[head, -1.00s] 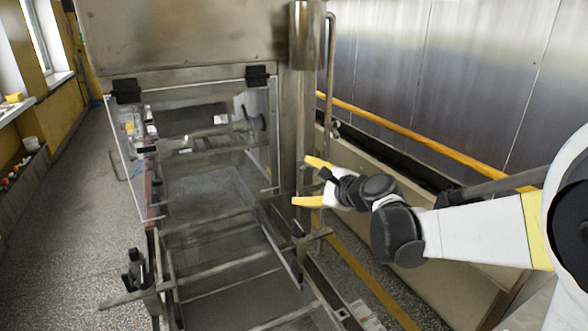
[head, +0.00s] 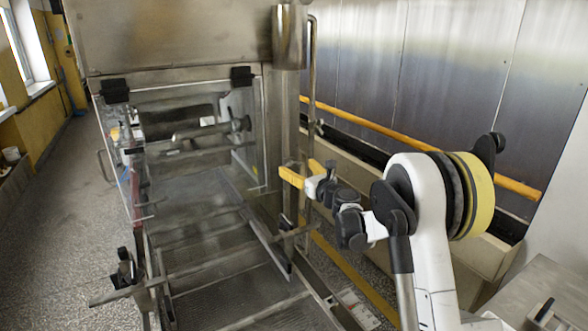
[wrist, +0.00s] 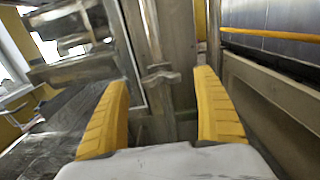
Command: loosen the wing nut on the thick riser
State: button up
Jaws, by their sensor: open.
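My gripper (head: 301,172) is open and empty, with its two yellow fingers beside the steel post at the machine's right front. The fingers also show in the wrist view (wrist: 164,112), apart on either side of the picture. Between and beyond them is a small metal piece with wing-like ends (wrist: 160,76), which looks like the wing nut. It lies against a thick upright steel post (wrist: 172,35), likely the thick riser, which also shows in the head view (head: 283,110). No finger visibly touches the nut. In the head view the nut cannot be made out near my gripper.
The machine's clear-panelled opening (head: 190,140) and mesh belt (head: 210,255) lie left of my gripper. A thin bent pipe (head: 312,80) stands just right of the post. A yellow rail (head: 420,143) runs along the panelled wall. Open floor (head: 60,210) lies at the left.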

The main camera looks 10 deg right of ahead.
jog(key=shift+x, duration=1.3)
jog(key=c, duration=1.2)
